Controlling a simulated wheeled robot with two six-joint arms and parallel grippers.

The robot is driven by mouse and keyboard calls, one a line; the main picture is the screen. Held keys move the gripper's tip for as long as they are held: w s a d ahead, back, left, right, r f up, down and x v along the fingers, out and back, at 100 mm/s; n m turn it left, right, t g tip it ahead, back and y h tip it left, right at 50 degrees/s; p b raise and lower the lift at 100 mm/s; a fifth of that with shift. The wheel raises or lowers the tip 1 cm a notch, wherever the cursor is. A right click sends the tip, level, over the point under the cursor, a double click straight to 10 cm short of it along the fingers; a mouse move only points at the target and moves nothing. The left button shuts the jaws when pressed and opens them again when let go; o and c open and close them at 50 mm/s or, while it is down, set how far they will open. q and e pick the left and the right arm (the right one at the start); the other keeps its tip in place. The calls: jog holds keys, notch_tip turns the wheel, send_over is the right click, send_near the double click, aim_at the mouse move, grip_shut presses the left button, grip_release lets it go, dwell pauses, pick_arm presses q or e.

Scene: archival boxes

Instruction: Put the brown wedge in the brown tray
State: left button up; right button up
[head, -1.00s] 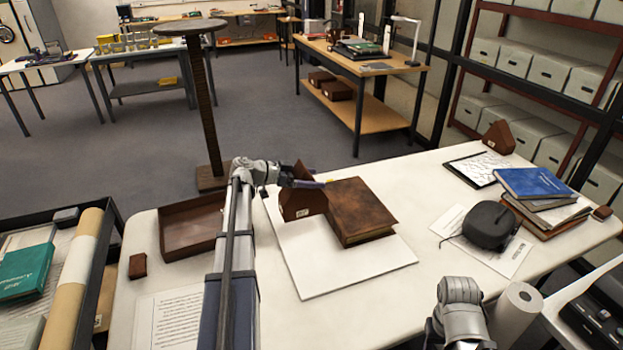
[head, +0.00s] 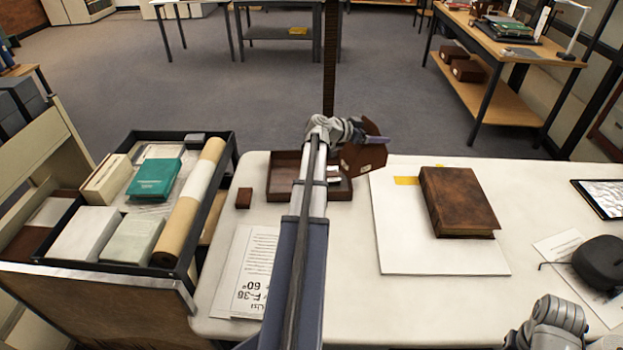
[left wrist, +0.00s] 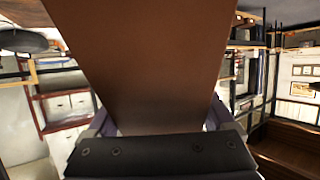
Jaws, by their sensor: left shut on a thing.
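The brown wedge (head: 362,160) is in my left gripper (head: 372,142), at the right end of the brown tray in the head view. My left gripper is shut on it. The wedge fills the middle of the left wrist view (left wrist: 150,60). The brown tray (head: 283,160) is open-topped and lies at the table's far edge. My left arm covers part of its middle. Whether the wedge is above the tray's right wall or just beside it, I cannot tell. My right arm shows at lower right, its fingers out of view.
A brown leather book (head: 458,200) lies on a white board (head: 420,255) with a yellow slip (head: 406,181). A small brown block (head: 244,198) and a printed sheet (head: 247,270) lie left of my arm. A loaded cart (head: 110,270) stands left of the table.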

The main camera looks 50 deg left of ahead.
pick_arm(q)
jog(key=s+a+n+g+y, duration=0.1)
jog(key=s+a+n+y, duration=0.35)
jog(key=s+a, duration=0.45)
jog(key=s+a+n+g+y, duration=0.1)
jog(key=s+a+n+y, duration=0.5)
jog(key=a, duration=0.6)
notch_tip(320, 180, down, 10)
jog(key=m+b, duration=0.2)
jog(key=b, duration=0.8)
jog(key=shift+s+d+h, duration=0.2)
jog(key=shift+s+h, duration=0.15)
jog(key=shift+f, duration=0.1)
jog(key=o, duration=1.5)
jog(key=shift+o, duration=0.2)
